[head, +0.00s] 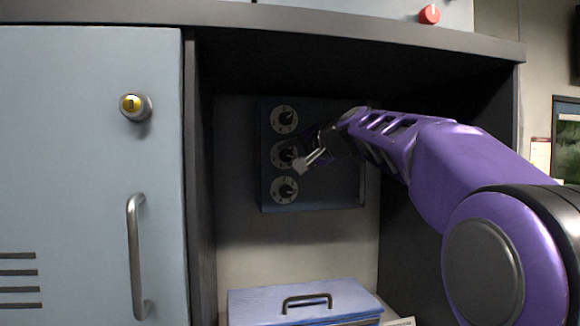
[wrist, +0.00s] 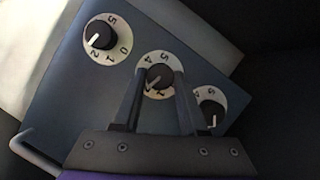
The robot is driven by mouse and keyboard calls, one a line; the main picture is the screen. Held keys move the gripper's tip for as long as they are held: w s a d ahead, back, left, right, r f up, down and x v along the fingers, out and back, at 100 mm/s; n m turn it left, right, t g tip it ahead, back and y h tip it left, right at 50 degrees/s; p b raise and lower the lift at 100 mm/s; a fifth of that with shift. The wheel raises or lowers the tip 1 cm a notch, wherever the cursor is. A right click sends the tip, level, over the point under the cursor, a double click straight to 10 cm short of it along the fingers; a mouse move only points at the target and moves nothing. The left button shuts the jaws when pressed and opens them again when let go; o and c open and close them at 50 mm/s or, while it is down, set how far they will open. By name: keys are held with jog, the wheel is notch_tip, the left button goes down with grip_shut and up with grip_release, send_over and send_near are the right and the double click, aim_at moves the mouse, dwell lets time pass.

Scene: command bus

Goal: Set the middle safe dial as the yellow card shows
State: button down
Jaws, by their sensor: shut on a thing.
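The safe (head: 325,196) is a dark blue-grey box at the back of the alcove, with three white-ringed dials in a column. The middle dial (head: 278,153) shows beside my gripper (head: 305,163) in the head view, partly covered by it. In the wrist view, my gripper (wrist: 160,75) is shut on the black knob of the middle dial (wrist: 159,57), one finger on each side. Its pale pointer slants down-left in that view, near the low digits; the exact digit is unclear. I see no yellow card in either view.
The top dial (head: 284,119) and bottom dial (head: 284,190) sit close above and below. A blue box with a handle (head: 250,306) stands below the safe. The alcove's side walls and top shelf (head: 350,29) enclose my arm. A cabinet door (head: 80,180) is on the left.

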jog(key=m, duration=0.2)
jog(key=m+y+b, duration=0.1)
jog(key=shift+d+f+m+t+y, duration=0.15)
jog(key=shift+m+t+y, duration=0.15)
jog(key=shift+m+t, duration=0.1)
jog(key=shift+f+m+t+y, duration=0.15)
jog(key=shift+m+t, duration=0.25)
jog(key=shift+m, duration=0.55)
jog(key=shift+r+m+t+y, duration=0.15)
jog(key=shift+m+t, duration=0.25)
jog(key=shift+m, duration=0.55)
jog(key=shift+f, duration=0.1)
jog(key=shift+c, duration=2.2)
grip_release()
jog(key=shift+f, duration=0.1)
